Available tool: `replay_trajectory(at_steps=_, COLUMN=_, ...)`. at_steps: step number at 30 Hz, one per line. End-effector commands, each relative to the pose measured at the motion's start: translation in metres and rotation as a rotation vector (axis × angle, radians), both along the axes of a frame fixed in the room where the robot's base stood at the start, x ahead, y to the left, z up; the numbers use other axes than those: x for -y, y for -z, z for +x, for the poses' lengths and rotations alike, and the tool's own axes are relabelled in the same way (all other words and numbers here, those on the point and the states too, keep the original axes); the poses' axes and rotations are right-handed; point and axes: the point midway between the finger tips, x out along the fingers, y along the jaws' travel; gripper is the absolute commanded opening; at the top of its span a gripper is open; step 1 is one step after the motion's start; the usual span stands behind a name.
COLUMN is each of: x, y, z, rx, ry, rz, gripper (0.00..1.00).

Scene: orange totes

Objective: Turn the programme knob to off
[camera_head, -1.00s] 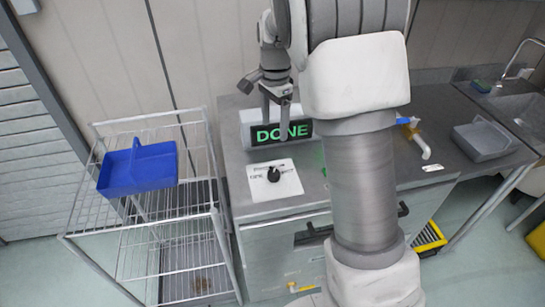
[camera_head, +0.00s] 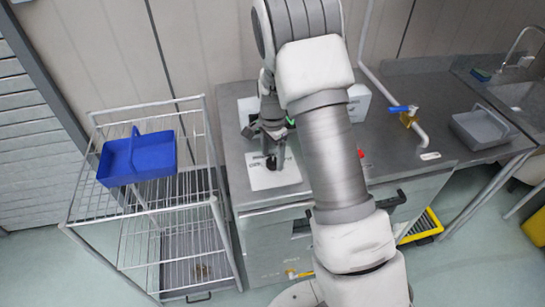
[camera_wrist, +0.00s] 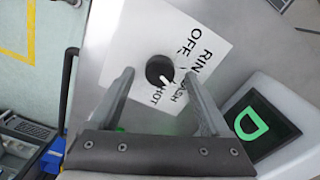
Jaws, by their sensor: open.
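The programme knob (camera_wrist: 159,70) is round and black, on a white label plate (camera_wrist: 135,40). Its white pointer mark aims down and right in the wrist view, near the WASH and HOT words and away from OFF, which is printed up and right of the knob. My gripper (camera_wrist: 159,76) is open, with one fingertip to each side of the knob and a gap to it. I cannot tell how high the tips are above the plate. In the head view my gripper (camera_head: 273,157) points down over the knob, and the plate (camera_head: 262,180) shows around it.
A lit display (camera_wrist: 262,120) with a green D stands right of the plate in the wrist view. A blue caddy (camera_head: 150,160) sits on a wire rack (camera_head: 120,200) left of the counter. A pipe with a blue-handled tap (camera_head: 402,109) and a grey tray (camera_head: 483,128) are to the right.

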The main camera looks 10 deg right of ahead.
Motion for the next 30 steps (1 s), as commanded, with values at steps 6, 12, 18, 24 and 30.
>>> replay_trajectory(at_steps=6, x=0.0001, y=0.0117, z=-0.0002, rx=0.0, ry=0.001, rz=0.001, gripper=0.81)
replay_trajectory(at_steps=12, x=0.0, y=0.0121, z=-0.0001, rx=0.001, ry=0.001, rz=0.0, gripper=0.81)
replay_trajectory(at_steps=18, x=0.0, y=0.0119, z=-0.0001, rx=0.0, ry=0.001, rz=0.0, gripper=0.5)
replay_trajectory(at_steps=24, x=0.0, y=0.0117, z=-0.0001, rx=0.0, ry=0.001, rz=0.0, gripper=0.14)
replay_trajectory(at_steps=30, x=0.0, y=0.0117, z=0.0, rx=0.0, ry=-0.001, rz=0.0, gripper=0.0)
